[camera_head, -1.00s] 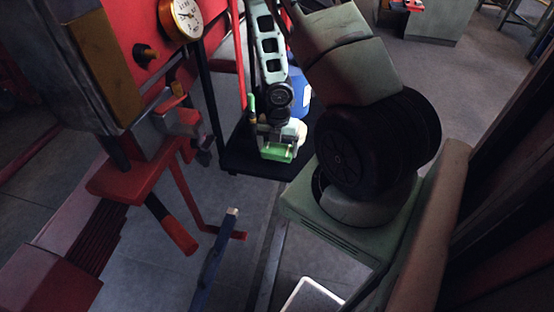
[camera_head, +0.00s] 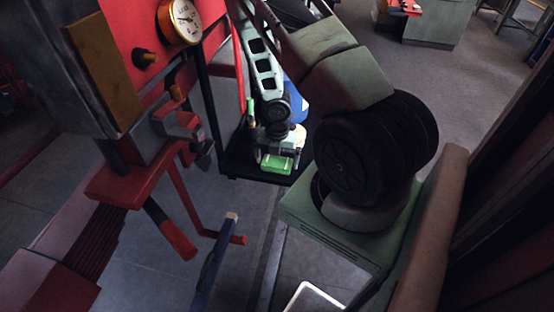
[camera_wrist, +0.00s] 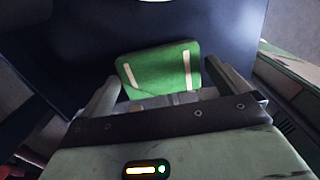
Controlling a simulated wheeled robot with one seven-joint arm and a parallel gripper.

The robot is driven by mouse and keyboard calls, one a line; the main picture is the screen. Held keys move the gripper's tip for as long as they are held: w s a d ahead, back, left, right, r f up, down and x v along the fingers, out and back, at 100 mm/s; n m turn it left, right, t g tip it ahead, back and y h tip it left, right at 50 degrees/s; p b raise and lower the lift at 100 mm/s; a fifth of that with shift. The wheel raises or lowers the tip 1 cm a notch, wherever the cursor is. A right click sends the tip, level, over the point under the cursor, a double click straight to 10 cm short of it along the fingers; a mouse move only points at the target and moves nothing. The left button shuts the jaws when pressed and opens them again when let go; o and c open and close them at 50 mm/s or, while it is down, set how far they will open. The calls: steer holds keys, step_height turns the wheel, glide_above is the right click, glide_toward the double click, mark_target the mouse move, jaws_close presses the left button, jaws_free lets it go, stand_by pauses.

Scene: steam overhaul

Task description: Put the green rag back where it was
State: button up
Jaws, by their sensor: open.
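The green rag (camera_head: 277,163) is a flat folded piece at the front part of a dark shelf (camera_head: 240,163). In the wrist view the rag (camera_wrist: 158,72) shows two pale stripes and appears to lie flat on the dark surface (camera_wrist: 85,45). My gripper (camera_head: 278,158) is just over the rag. In the wrist view its two fingers (camera_wrist: 165,88) are spread apart, one on each side of the rag's near edge. The rag's near edge is partly hidden by the gripper body.
A blue container (camera_head: 296,92) stands behind my gripper on the shelf. A small green-and-yellow item (camera_head: 251,112) is just left of it. Red machinery with a round gauge (camera_head: 180,21) is at the left. A blue bar (camera_head: 214,262) rises in front.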

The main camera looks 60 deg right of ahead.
mark_target(278, 161)
step_height(278, 161, up, 12)
steer(key=p, duration=0.5)
steer(key=shift+f, duration=0.25)
steer(key=shift+s, duration=0.1)
